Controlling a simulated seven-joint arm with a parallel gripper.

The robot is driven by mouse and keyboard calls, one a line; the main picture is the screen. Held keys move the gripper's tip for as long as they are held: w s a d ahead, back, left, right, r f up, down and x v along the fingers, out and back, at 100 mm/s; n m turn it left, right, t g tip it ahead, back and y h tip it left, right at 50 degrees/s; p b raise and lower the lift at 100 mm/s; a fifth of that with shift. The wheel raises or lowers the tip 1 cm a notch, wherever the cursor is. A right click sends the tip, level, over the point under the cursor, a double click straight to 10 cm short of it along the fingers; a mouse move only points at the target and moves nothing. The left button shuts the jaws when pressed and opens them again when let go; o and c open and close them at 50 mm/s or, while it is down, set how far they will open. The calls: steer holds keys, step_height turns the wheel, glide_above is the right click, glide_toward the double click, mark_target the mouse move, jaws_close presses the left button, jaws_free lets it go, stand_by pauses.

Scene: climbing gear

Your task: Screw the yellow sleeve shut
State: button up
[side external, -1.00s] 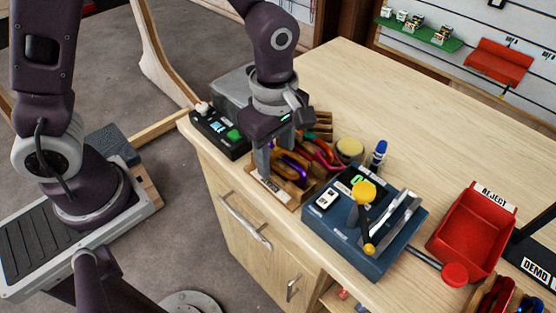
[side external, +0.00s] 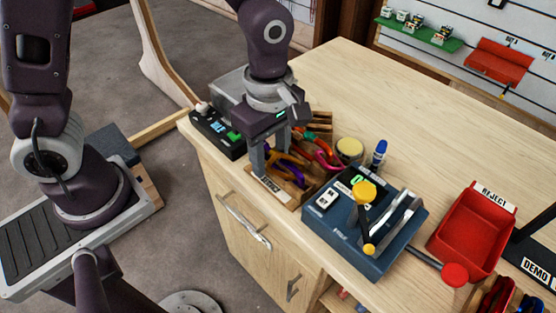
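My gripper (side external: 274,163) points down over a small wooden rack (side external: 273,190) at the near left edge of the bench. Its two fingers stand apart with a gap between them. Purple and orange carabiners (side external: 291,172) sit in the rack just below and right of the fingers, partly hidden by them. I cannot tell whether a finger touches one. A pink-red carabiner (side external: 326,157) lies behind. I cannot make out a yellow sleeve on any carabiner. A yellow knob (side external: 364,191) on a lever stands on the blue fixture (side external: 336,226).
A black box with a green button (side external: 217,133) is left of the rack. A yellow-topped round tin (side external: 349,150) and a blue marker (side external: 379,154) stand behind the fixture. A red reject bin (side external: 468,232) is at right. The back of the bench is clear.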

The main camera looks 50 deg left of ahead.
steer(key=shift+r, duration=0.8)
steer(key=shift+w, duration=1.25)
steer(key=shift+w+f, duration=0.1)
steer(key=shift+f, duration=1.35)
steer(key=shift+s, duration=1.4)
steer(key=shift+r, duration=1.45)
